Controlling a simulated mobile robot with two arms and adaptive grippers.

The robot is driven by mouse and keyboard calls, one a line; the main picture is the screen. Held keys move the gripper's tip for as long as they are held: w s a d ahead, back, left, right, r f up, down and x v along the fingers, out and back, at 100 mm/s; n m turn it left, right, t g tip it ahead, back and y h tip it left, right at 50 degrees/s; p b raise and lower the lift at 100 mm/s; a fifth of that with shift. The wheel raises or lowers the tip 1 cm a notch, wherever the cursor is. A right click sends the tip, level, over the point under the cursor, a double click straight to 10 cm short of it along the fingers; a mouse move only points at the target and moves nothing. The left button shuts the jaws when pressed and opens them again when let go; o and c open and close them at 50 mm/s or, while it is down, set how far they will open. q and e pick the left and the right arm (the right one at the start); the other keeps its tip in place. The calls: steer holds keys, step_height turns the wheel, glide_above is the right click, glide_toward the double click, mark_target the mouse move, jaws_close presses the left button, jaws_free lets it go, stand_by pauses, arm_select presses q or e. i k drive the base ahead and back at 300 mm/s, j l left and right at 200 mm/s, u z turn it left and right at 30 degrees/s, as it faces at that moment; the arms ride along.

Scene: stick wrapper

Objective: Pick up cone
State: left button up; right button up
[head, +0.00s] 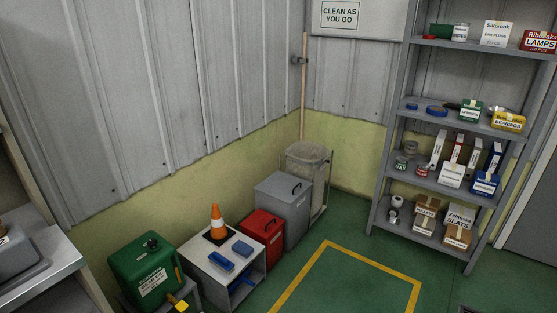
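An orange traffic cone (216,222) with a white band and a dark square base stands upright in the head view. It is on top of a low white open-fronted cabinet (198,258), near the back of its top. Two blue objects, one a flat block (242,248) and the other a longer piece (221,261), lie on the same top in front of the cone. Neither of my grippers shows in the head view, so their state is hidden.
A green canister (146,268) stands left of the cabinet; a red box (263,232) and a grey bin (284,208) stand right. A loaded metal shelf (413,184) is at the right. The green floor inside the yellow outline (378,264) is clear.

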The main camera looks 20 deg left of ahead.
mark_target(218, 234)
steer(key=i, duration=0.75)
steer(key=i+l+u, duration=0.1)
steer(key=i, duration=0.6)
